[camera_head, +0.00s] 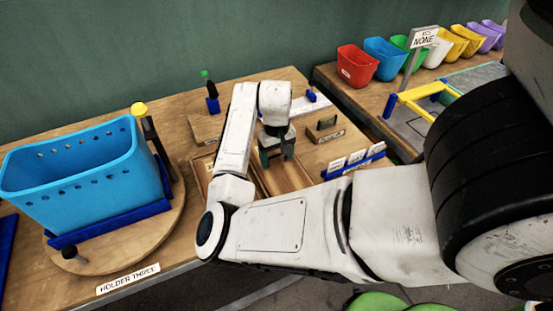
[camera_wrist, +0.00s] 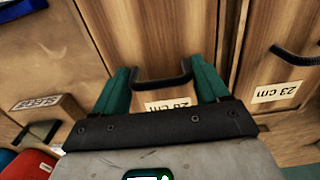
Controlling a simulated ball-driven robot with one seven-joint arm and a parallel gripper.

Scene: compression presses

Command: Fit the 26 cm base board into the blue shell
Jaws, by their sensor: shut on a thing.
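The blue shell (camera_head: 85,165) stands open at the top, with a row of round holes under its rim, in a dark blue holder on a round wooden turntable at the left. The wooden base board (camera_wrist: 150,35) has a black handle (camera_wrist: 165,82) and a partly covered label (camera_wrist: 168,105) that appears to read 26 cm. In the head view the board (camera_head: 285,178) lies in the wooden rack on the table. My gripper (camera_wrist: 158,72) has its green fingers shut on the board's handle, one at each end. It also shows in the head view (camera_head: 277,153), right of the shell.
A second board labelled 23 cm (camera_wrist: 285,85) lies beside the first. A yellow-topped post (camera_head: 143,125) stands at the shell's right rear. Small blue fixtures (camera_head: 212,103) and a blue card rack (camera_head: 352,163) stand around the rack. Several coloured bins (camera_head: 357,65) line the far right table.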

